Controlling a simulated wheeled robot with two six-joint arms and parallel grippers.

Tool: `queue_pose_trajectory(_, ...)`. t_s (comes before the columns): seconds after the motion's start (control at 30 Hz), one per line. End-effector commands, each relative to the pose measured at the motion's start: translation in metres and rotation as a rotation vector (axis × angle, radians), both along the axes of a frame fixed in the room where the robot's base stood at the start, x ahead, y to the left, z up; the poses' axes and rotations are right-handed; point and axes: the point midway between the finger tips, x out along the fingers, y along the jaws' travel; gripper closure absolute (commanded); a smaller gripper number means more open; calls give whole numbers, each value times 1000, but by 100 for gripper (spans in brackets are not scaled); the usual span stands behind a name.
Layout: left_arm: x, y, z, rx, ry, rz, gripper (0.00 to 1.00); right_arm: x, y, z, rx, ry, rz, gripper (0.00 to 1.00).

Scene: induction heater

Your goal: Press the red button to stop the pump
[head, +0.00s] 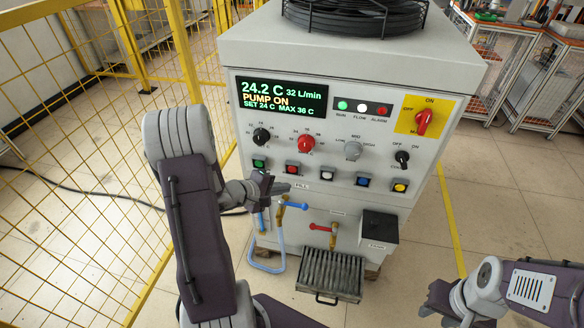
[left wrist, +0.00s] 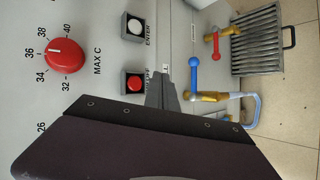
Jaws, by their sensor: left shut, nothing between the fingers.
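The red button (head: 292,167) sits in a square dark frame on the machine's front panel, second from the left in a row of buttons. It also shows in the left wrist view (left wrist: 135,83), its label partly hidden by my gripper. My left gripper (head: 284,187) is shut and empty, just below the red button in the head view. In the left wrist view its fingertips (left wrist: 162,76) are beside the button; I cannot tell whether they touch the panel. The display (head: 281,96) reads PUMP ON. My right gripper (head: 428,311) is low at the right, away from the machine; its fingers are unclear.
Green (head: 258,163), white (head: 327,173), blue (head: 362,180) and yellow (head: 399,186) buttons share the row. Knobs sit above, including a red one (head: 306,143). Below are a blue-handled valve (head: 293,205) and a drip grate (head: 331,274). A yellow mesh fence (head: 75,130) stands left.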

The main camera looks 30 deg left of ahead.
Motion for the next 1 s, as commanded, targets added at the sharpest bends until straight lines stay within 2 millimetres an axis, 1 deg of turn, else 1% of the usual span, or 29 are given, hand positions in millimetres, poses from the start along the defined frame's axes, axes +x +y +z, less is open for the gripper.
queue_pose_trajectory(0.03, 7, 1, 3, 1, 1, -3, 100, 0, 0, 7, 0, 0, 0, 64)
queue_pose_trajectory(0.1, 17, 3, 3, 0, 0, -1, 100, 0, 0, 11, 0, 0, 0, 64)
queue_pose_trajectory(0.17, 24, 5, -1, 2, -2, -2, 100, 0, 0, 6, 0, 0, 0, 64)
queue_pose_trajectory(0.3, 36, 8, -1, 1, -1, -2, 100, 0, 0, 4, 0, 0, 0, 64)
queue_pose_trajectory(0.4, 41, 9, -1, 0, 0, -2, 100, 0, 0, 4, 0, 0, 0, 64)
queue_pose_trajectory(1.0, 43, 9, 0, -1, 0, -1, 100, 0, 0, 4, 0, 0, 0, 64)
